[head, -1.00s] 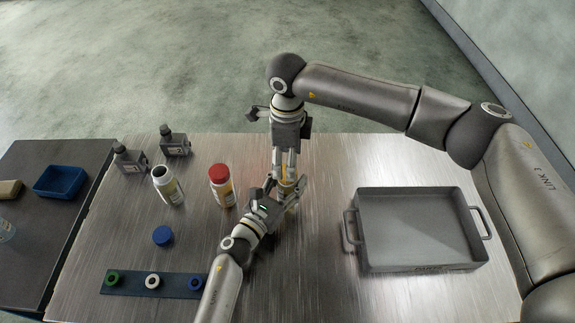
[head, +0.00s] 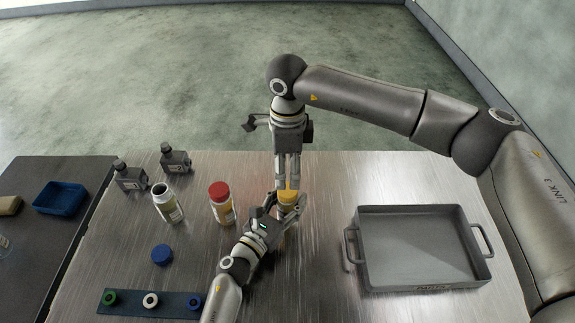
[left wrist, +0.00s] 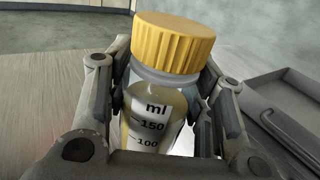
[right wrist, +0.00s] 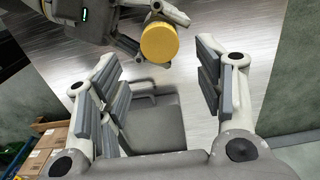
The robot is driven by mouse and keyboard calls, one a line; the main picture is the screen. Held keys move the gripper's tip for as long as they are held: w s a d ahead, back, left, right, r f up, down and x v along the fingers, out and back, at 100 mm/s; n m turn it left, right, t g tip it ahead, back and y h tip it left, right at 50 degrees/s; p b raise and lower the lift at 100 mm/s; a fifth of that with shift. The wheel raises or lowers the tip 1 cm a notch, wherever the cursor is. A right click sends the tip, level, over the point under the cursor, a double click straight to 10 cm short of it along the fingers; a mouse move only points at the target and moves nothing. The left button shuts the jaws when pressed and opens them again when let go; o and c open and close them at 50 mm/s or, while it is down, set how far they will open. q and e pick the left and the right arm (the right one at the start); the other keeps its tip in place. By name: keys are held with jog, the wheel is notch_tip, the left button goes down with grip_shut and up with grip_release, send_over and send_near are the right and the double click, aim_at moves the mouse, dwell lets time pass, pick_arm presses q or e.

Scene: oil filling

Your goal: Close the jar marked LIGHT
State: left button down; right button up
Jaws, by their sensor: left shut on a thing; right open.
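A jar with a ribbed yellow cap (left wrist: 175,42) stands in my left gripper (left wrist: 160,105). The jar body (left wrist: 150,122) shows a scale with "ml", 150 and 100; no LIGHT mark is readable. The cap sits over the jar's neck; how tightly cannot be told. In the head view my left gripper (head: 285,208) is shut around this jar. My right gripper (head: 287,180) points down just above the yellow cap. In the right wrist view its jaws (right wrist: 158,62) are open, with the cap (right wrist: 159,42) seen beyond the fingertips.
Left of my grippers stand a red-capped jar (head: 221,207) and an open jar (head: 165,207). A loose blue cap (head: 161,254) lies before them. A strip with rings (head: 130,303) is at the front. Two dark bottles (head: 175,160) stand behind. A grey tray (head: 484,272) is at right.

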aim_at(288, 190)
notch_tip(288, 190, down, 8)
jog(key=shift+r, duration=0.15)
dwell(0.4)
jog(key=c, duration=1.1)
jog(key=o, duration=1.2)
notch_tip(288, 190, up, 12)
jog(key=shift+r, duration=0.1)
